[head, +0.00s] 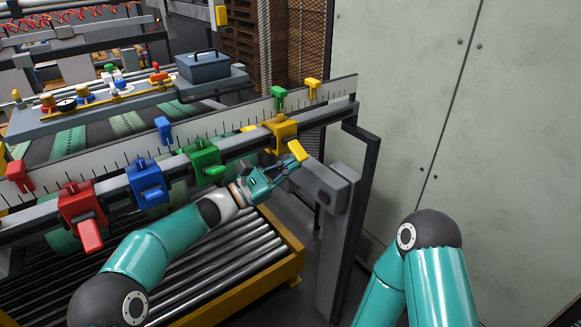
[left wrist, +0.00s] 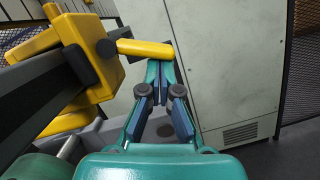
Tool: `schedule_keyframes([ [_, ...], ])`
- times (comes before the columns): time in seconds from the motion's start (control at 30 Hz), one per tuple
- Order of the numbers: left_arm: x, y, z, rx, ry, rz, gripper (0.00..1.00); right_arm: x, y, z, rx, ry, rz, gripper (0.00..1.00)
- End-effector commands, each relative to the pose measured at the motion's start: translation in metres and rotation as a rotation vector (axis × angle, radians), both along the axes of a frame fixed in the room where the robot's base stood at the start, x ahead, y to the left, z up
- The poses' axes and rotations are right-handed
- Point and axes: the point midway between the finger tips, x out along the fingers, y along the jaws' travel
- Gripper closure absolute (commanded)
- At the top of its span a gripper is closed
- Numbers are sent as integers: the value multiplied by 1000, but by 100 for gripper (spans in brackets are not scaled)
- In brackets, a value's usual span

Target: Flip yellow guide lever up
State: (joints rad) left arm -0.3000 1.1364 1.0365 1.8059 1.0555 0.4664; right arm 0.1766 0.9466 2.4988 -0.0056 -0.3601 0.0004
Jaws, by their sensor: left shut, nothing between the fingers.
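The yellow guide (head: 281,131) is a block clamped on the dark rail, the rightmost of the coloured guides. Its yellow lever (head: 297,150) sticks out from the block's front and slants down to the right. In the left wrist view the lever (left wrist: 145,48) runs sideways from a black pivot beside the yellow block (left wrist: 82,50). My left gripper (head: 290,164) is shut and empty, its tips just at the lever's free end. In the left wrist view its fingertips (left wrist: 160,66) meet the lever's lower edge; I cannot tell whether they touch. My right gripper is out of view.
Green (head: 204,160), blue (head: 148,184) and red (head: 81,208) guides sit on the same rail to the left. A ruled white scale strip (head: 225,122) runs behind. A roller conveyor (head: 215,270) lies below. A grey cabinet (head: 410,110) stands at right.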

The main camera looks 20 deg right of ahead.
Motion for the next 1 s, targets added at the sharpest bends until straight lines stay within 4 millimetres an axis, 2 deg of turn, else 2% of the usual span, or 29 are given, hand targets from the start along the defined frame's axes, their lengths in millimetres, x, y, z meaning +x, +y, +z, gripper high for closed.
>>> schedule_keyframes([
  [0.4,-11,-4,13,-100,267,-1,100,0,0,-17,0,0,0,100],
  [1.0,-19,-6,41,-276,754,1,100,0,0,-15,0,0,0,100],
])
